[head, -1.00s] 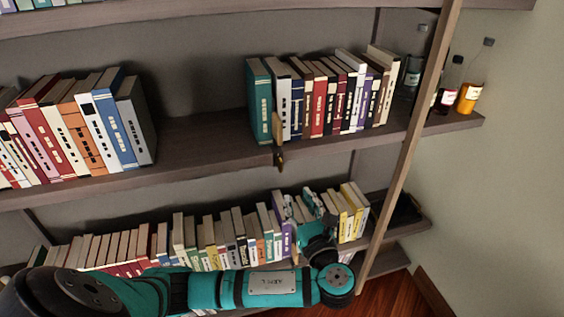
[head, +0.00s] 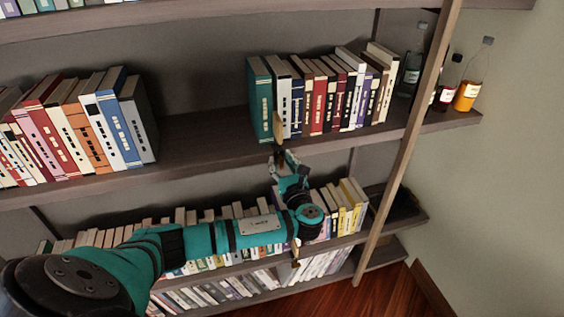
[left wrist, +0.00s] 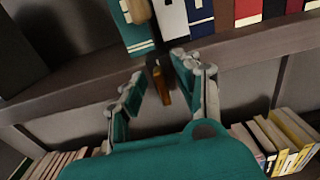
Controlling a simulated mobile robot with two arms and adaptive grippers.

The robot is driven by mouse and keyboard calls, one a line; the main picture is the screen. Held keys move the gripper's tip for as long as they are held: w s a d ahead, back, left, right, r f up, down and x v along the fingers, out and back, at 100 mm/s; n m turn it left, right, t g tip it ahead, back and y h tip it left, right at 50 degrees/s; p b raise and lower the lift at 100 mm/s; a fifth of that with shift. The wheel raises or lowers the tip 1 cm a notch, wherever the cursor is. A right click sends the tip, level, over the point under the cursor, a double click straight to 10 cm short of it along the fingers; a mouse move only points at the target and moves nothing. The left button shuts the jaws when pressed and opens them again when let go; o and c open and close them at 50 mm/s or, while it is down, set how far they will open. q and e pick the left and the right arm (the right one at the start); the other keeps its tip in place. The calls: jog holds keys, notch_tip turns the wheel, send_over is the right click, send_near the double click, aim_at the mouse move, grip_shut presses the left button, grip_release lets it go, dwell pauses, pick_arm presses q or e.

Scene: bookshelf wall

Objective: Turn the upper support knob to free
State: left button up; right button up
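The upper support knob (head: 280,158) is a small brass-coloured piece hanging at the front edge of the middle shelf, under a wooden support plate (head: 277,127) beside the teal book. In the left wrist view the knob (left wrist: 157,84) hangs upright between the two fingers of my left gripper (left wrist: 157,70). That gripper is open, with a visible gap on both sides of the knob. In the head view my left gripper (head: 284,163) reaches up to the shelf edge and partly hides the knob. My right gripper is not in view.
A row of books (head: 335,95) stands on the middle shelf (head: 195,150) right of the plate. A slanted wooden post (head: 408,150) and bottles (head: 468,85) are further right. Another small knob (head: 295,263) shows at the lower shelf edge.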

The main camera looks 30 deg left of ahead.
pick_arm(q)
grip_shut()
